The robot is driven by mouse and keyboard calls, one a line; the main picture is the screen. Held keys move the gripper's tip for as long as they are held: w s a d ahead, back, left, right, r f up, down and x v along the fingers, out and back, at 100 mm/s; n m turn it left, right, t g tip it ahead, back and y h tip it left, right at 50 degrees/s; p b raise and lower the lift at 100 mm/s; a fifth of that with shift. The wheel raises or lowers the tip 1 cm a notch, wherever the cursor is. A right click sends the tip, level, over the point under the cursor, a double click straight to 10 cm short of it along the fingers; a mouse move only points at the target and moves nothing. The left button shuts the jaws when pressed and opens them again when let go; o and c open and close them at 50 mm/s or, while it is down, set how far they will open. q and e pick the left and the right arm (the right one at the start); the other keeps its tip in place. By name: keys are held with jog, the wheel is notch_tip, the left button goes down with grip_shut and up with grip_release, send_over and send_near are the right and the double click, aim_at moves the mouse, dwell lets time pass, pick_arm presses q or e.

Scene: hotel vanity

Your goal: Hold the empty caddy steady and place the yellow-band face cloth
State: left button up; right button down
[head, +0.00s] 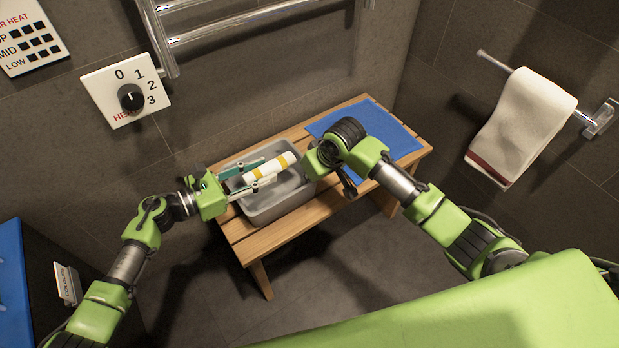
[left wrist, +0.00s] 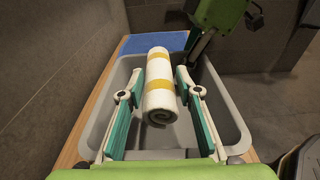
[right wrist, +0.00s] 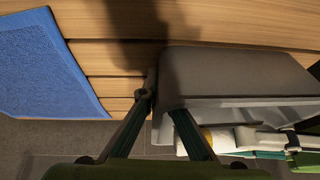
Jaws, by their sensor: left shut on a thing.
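The yellow-band face cloth (head: 272,167) is a white roll with yellow bands. My left gripper (head: 262,172) is shut on it over the grey caddy (head: 285,202), with one finger along each side. In the left wrist view, the roll (left wrist: 160,90) points lengthwise between the fingers (left wrist: 160,100), and the caddy rim (left wrist: 240,125) surrounds it. I cannot tell whether the roll touches the caddy floor. My right gripper (right wrist: 163,102) is at the caddy's right end, its fingers close together on either side of the wall (right wrist: 165,90). One fingertip is partly hidden by the rim.
The caddy stands on a slatted wooden bench (head: 285,232). A blue mat (head: 395,140) lies at the bench's right end, partly behind my right arm. A white towel (head: 525,115) hangs on the right wall. A heater dial (head: 131,98) and rail (head: 215,32) are on the back wall.

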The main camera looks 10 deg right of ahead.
pick_arm(q)
jog(key=shift+f, duration=0.95)
jog(key=o, duration=1)
jog(key=shift+f, duration=0.1)
jog(key=shift+o, duration=0.3)
jog(key=shift+s, duration=0.1)
